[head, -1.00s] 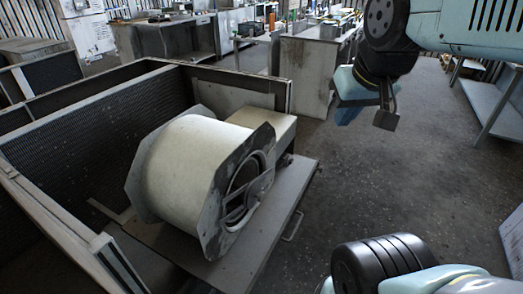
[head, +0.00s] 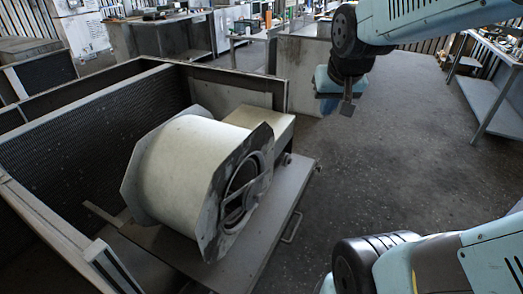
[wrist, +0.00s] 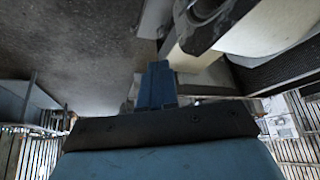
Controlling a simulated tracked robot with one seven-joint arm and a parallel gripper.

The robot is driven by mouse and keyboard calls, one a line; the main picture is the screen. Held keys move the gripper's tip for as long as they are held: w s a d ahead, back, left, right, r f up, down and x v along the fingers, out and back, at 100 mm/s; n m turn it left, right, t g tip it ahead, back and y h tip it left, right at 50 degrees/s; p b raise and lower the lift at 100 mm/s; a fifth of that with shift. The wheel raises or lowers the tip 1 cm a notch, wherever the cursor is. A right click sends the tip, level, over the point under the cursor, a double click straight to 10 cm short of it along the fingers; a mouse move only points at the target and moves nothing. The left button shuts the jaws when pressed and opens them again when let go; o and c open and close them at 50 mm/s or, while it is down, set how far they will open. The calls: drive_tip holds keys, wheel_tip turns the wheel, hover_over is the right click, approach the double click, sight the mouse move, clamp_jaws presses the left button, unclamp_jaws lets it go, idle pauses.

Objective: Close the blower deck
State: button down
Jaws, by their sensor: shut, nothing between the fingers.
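The blower deck (head: 262,252) is a flat grey tray pulled out past the open right side of the housing (head: 62,222). A cream blower drum (head: 185,165) with dark, worn end plates sits on it. A thin bar handle (head: 293,227) stands out from the deck's right edge. My gripper (head: 328,104) is blue and hangs in the air behind and to the right of the deck, apart from the handle. In the wrist view its blue fingers (wrist: 157,82) are together and empty. Part of the blower (wrist: 205,15) shows at the top right there.
A grey cabinet (head: 300,72) stands close behind my gripper. A workbench (head: 490,100) stands at the far right. The floor (head: 400,150) between the deck and that bench is clear. Other benches and cabinets line the back.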

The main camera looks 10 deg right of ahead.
drive_tip(key=w+f+m, duration=0.1)
drive_tip(key=w+f, duration=0.5)
drive_tip(key=w, duration=0.3)
drive_tip(key=m+t+y, duration=0.1)
drive_tip(key=m+y, duration=0.2)
drive_tip(key=m, duration=0.1)
approach(265, 164)
wheel_tip(265, 164, down, 4)
drive_tip(key=d, duration=0.2)
drive_tip(key=shift+w+a, duration=1.45)
drive_tip(key=shift+w, duration=0.05)
